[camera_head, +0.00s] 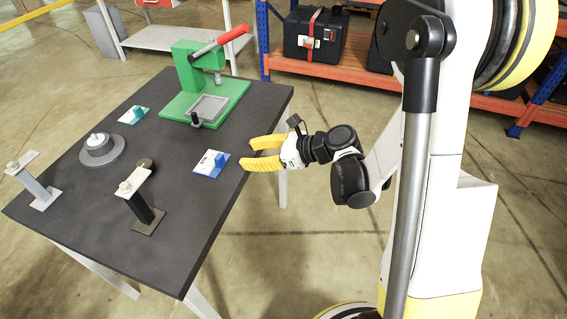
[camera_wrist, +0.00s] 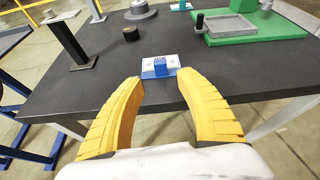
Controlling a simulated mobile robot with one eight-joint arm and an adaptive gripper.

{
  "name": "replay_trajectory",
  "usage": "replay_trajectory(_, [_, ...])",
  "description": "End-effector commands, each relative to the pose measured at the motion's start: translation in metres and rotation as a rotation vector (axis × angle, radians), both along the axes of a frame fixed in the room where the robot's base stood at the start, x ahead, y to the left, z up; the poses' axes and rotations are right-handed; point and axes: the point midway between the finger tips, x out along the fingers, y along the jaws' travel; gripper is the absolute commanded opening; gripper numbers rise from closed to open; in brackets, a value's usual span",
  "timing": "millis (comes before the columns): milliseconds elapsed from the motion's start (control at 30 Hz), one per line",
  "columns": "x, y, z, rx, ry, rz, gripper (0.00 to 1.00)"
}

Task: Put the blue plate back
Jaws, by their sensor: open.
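The blue plate (camera_head: 212,163) is a small blue and white piece with a raised blue block, lying flat on the dark table near its right edge. In the wrist view the blue plate (camera_wrist: 160,67) lies just beyond and between my fingertips. My gripper (camera_head: 252,153) has two yellow fingers, open and empty, at the table's right edge, a little to the right of the plate. In the wrist view my gripper (camera_wrist: 158,88) has its fingers spread wide, apart from the plate.
On the table (camera_head: 178,248) stand a green press (camera_head: 198,72) with a red handle, a teal and white plate (camera_head: 134,115), a round grey base (camera_head: 101,152), and two posts (camera_head: 140,200) (camera_head: 35,182). A small dark cylinder (camera_wrist: 131,34) sits left of the blue plate. Shelves (camera_head: 330,72) stand behind.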

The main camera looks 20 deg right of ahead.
Motion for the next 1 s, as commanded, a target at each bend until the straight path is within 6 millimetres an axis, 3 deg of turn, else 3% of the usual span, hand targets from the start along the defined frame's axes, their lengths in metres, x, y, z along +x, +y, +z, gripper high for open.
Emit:
replay_trajectory(267, [-0.042, -0.002, 0.035, -0.609, -0.293, 0.285, 0.42])
replay_trajectory(600, [-0.138, -0.043, 0.075, -1.463, -0.697, 0.965, 0.42])
replay_trajectory(800, [-0.177, -0.068, 0.088, -1.766, -0.834, 1.328, 0.42])
replay_trajectory(1000, [-0.188, -0.078, 0.092, -1.860, -0.873, 1.465, 0.42])
